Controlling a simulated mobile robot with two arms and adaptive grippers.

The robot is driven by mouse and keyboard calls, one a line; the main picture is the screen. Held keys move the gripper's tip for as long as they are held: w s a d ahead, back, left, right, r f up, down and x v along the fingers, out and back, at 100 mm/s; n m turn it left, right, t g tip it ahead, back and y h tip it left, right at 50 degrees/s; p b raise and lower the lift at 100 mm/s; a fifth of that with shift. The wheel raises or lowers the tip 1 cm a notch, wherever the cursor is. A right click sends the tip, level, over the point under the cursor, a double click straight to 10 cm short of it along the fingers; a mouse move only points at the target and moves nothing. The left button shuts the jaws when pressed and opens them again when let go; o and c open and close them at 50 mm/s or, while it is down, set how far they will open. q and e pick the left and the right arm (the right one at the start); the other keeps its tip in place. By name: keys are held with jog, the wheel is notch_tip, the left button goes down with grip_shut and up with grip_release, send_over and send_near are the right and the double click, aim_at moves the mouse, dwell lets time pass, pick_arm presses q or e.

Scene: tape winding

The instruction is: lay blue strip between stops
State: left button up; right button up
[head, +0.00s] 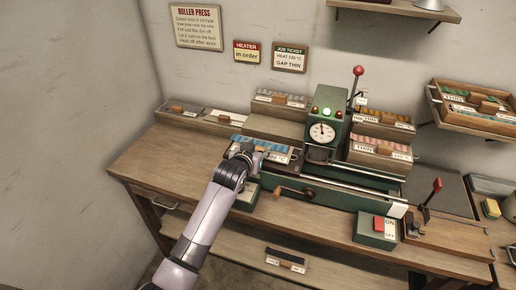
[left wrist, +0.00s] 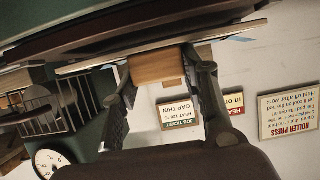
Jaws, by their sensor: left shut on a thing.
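My left gripper (head: 257,152) is at the left end of the green roller press (head: 330,120) in the head view. A blue strip (head: 240,139) shows there, partly hidden by the gripper. In the left wrist view the gripper (left wrist: 162,85) is shut on a wooden block (left wrist: 158,65), one finger on each side. The block meets the underside of a long flat board (left wrist: 190,37); a small bit of blue shows past its edge. I cannot tell the stops apart in either view. My right gripper is not in view.
A dial gauge (head: 322,132) with a lit green lamp stands on the press. A hand crank (head: 294,193) juts out in front. A red-button switch box (head: 377,229) is at the right front. The bench's left part (head: 165,155) is clear.

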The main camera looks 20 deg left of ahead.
pick_arm(q)
jog(key=shift+f, duration=0.15)
jog(key=shift+f, duration=0.3)
jog(key=o, duration=1.2)
jog(key=shift+s+r, duration=0.15)
jog(key=shift+r, duration=0.25)
jog(key=b+v, duration=0.1)
jog(key=v, duration=1)
jog(key=shift+s, duration=0.4)
jog(key=shift+r, duration=0.1)
